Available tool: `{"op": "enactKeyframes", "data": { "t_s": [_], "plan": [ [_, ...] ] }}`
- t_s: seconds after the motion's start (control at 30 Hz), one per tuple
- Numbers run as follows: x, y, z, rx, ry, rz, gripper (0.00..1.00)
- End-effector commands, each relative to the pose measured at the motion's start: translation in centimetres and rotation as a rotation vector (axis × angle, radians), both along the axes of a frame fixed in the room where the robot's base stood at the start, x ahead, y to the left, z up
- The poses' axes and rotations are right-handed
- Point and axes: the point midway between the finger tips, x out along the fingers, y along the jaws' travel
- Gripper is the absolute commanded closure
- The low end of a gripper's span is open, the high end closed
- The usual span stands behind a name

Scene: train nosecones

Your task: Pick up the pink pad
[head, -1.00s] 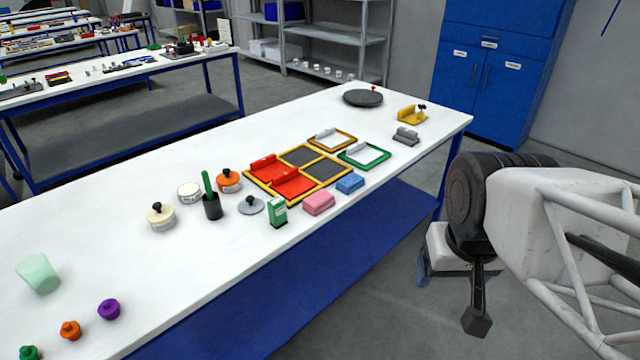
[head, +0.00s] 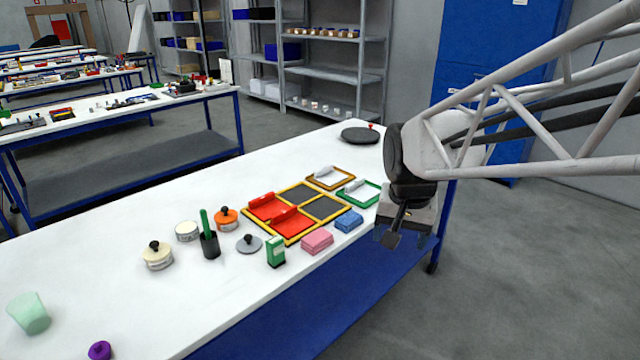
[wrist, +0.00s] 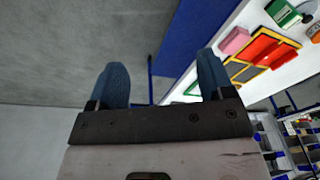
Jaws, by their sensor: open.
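My gripper (head: 388,238) is in the air just off the table's front edge, to the right of the pink and blue pads. In the wrist view its two blue fingers (wrist: 160,88) are spread apart with nothing between them. Bare floor and the blue lower shelf show behind them.
A yellow-framed tray (head: 343,211) with red blocks lies behind the pads. Green (head: 377,192) and orange (head: 346,170) frames lie farther back. A black cup with a green handle (head: 209,244) and several lidded containers stand left. The table's left front is mostly clear.

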Motion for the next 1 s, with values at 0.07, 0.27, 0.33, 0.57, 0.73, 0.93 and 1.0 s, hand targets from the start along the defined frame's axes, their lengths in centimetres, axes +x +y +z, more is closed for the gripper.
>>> {"op": "enactKeyframes", "data": {
  "t_s": [0.07, 0.27, 0.33, 0.57, 0.73, 0.93, 1.0],
  "plan": [
    [2.1, 0.7, -0.5, 0.004, 0.013, -0.025, 0.26],
    [7.0, 2.4, -1.8, 0.015, 0.035, -0.097, 0.26],
    [8.7, 3.1, -2.4, 0.019, 0.043, -0.122, 0.26],
    [14.1, 5.4, -4.8, 0.028, 0.070, -0.206, 0.26],
    [18.0, 7.4, -7.0, 0.032, 0.089, -0.267, 0.26],
    [22.3, 9.8, -10.1, 0.035, 0.109, -0.341, 0.26],
    [23.7, 10.7, -11.4, 0.034, 0.117, -0.366, 0.26]
  ]
}}
